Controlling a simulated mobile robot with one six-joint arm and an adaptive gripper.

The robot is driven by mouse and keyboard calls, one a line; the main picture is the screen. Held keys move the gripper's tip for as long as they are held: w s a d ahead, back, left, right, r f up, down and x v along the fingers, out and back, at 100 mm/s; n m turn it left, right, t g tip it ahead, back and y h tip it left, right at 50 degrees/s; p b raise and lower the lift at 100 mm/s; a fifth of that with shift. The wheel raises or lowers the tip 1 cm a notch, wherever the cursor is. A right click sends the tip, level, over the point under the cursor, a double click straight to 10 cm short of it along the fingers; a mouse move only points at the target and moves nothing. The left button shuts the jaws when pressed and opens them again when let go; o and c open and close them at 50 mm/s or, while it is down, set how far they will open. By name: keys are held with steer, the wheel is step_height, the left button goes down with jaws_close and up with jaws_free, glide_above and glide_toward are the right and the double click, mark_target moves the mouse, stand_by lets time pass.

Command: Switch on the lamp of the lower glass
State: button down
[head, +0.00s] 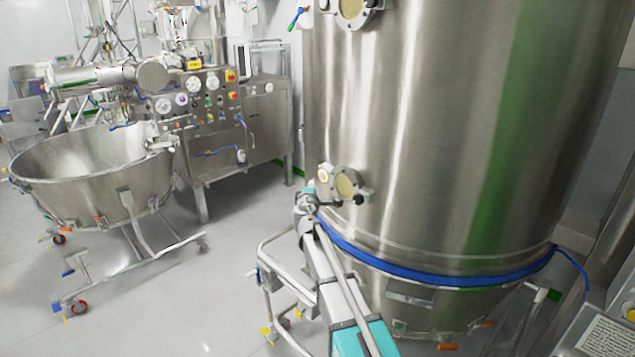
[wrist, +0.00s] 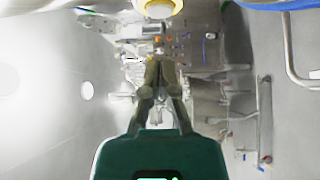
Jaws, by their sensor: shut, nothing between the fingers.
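The lower glass (head: 346,184) is a round, pale yellow window in a steel flange, low on the large vessel's wall. Its lamp (head: 324,174) appears as a small light-coloured round fitting at the flange's left side. My gripper (head: 331,203) is just below the lamp and glass in the head view, small and partly hard to make out; I cannot tell whether it touches the fitting. In the wrist view my gripper (wrist: 158,62) has its dark fingers together and empty. A round yellow and white part of the fitting (wrist: 158,8) is cut off at the top edge there.
The big steel vessel (head: 430,130) fills the right, with a blue band (head: 430,275) around its lower part. The upper glass (head: 350,10) is cut off above.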

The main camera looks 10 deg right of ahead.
steer(key=v, duration=0.7)
steer(key=shift+s, duration=0.1)
stand_by(0.4)
steer(key=s+d+f+m+g+h+b, duration=0.1)
steer(key=s+d+f+m+g+h, duration=0.2)
steer(key=s+d+f+m+g, duration=0.85)
steer(key=s+a+f+m+g+y, duration=0.2)
steer(key=s+a+f+g+y, duration=0.1)
steer(key=s, duration=0.8)
steer(key=s+a+f+m+g+y+b, duration=0.1)
steer(key=s+a+f+m+g+y, duration=0.1)
steer(key=s+f, duration=0.4)
steer(key=s+g+y, duration=0.1)
steer(key=s+y, duration=0.1)
steer(key=s, duration=0.3)
steer(key=shift+s+a, duration=0.2)
steer(key=shift+a, duration=0.2)
steer(key=shift+f, duration=0.15)
